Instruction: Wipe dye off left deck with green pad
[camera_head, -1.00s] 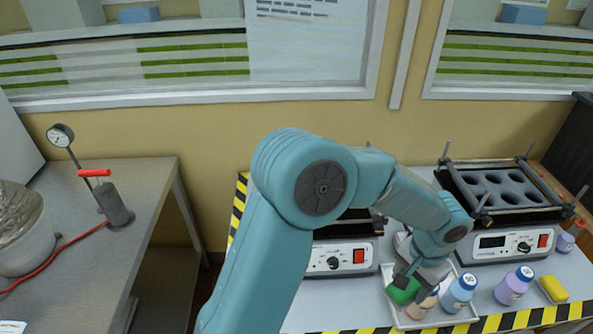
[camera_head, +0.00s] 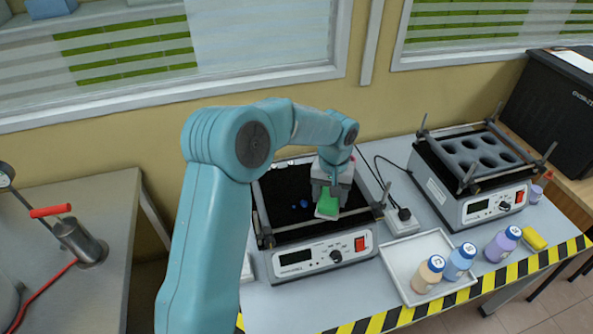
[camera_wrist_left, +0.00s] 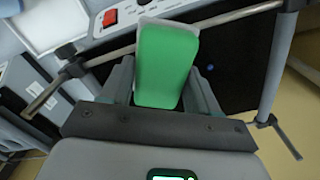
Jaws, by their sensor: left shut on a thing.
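My left gripper (camera_head: 328,188) is shut on the green pad (camera_head: 327,206), whose lower edge looks whitish. It holds the pad over the right part of the black left deck (camera_head: 283,187); I cannot tell whether the pad touches the deck. Small blue dye spots (camera_head: 303,204) show on the deck to the left of the pad. In the left wrist view the green pad (camera_wrist_left: 165,62) stands between the fingers and hides part of the deck, and a small blue spot (camera_wrist_left: 210,67) shows beside it. My right gripper is not in view.
Metal rails (camera_head: 318,226) and corner posts frame the left deck. A white tray (camera_head: 402,262) lies to its right, with an orange bottle (camera_head: 428,275) and a blue bottle (camera_head: 460,262). A purple bottle (camera_head: 502,245), a yellow pad (camera_head: 534,238) and a second shaker (camera_head: 480,180) are farther right.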

